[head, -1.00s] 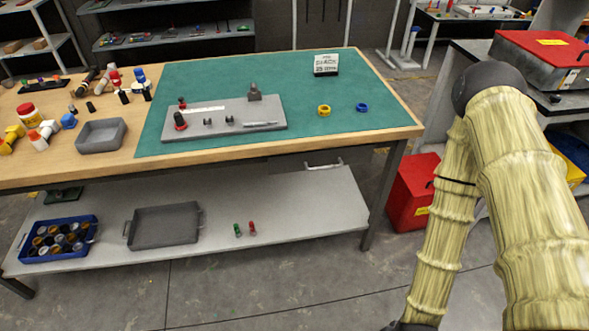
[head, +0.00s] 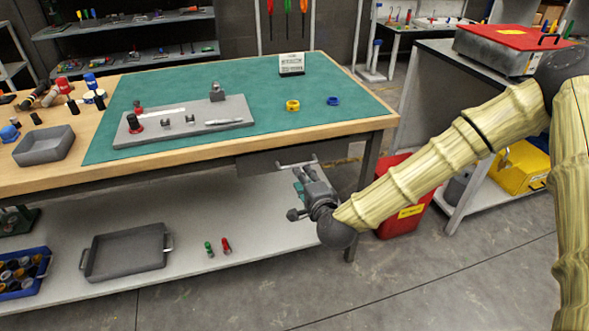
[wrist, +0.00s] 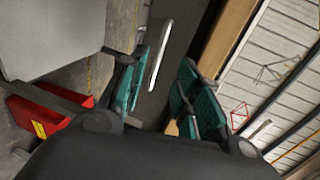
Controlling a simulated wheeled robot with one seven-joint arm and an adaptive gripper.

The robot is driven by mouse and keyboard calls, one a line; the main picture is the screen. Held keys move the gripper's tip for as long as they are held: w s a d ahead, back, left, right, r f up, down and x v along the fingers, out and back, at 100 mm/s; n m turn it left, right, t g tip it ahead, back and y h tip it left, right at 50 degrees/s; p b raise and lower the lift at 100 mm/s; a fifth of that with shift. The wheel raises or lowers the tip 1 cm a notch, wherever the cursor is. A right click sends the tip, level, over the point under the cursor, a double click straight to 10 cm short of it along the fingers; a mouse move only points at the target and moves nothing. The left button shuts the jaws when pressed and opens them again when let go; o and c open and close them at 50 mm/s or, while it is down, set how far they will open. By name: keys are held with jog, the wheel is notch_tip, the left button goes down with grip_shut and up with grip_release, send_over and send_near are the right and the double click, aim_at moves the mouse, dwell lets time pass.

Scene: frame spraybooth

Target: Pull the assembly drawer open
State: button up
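The assembly drawer (head: 258,164) is a dark front under the right part of the workbench top and looks shut. Its pale bar handle (head: 296,163) sticks out from it and shows in the wrist view as a light bar (wrist: 160,56). My gripper (head: 303,174) is just in front of and below the handle in the head view. In the wrist view my gripper (wrist: 166,92) is open, its green-padded fingers apart. The handle appears ahead, in the gap near the left finger. I cannot tell whether they touch.
The workbench top (head: 350,122) has a green mat with a grey fixture plate (head: 185,122). A lower shelf (head: 200,270) holds a grey tray (head: 125,252) and small red and green parts. A red bin (head: 400,222) stands right of the bench, behind my arm.

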aim_at(295, 165)
jog(key=x, duration=0.9)
grip_shut()
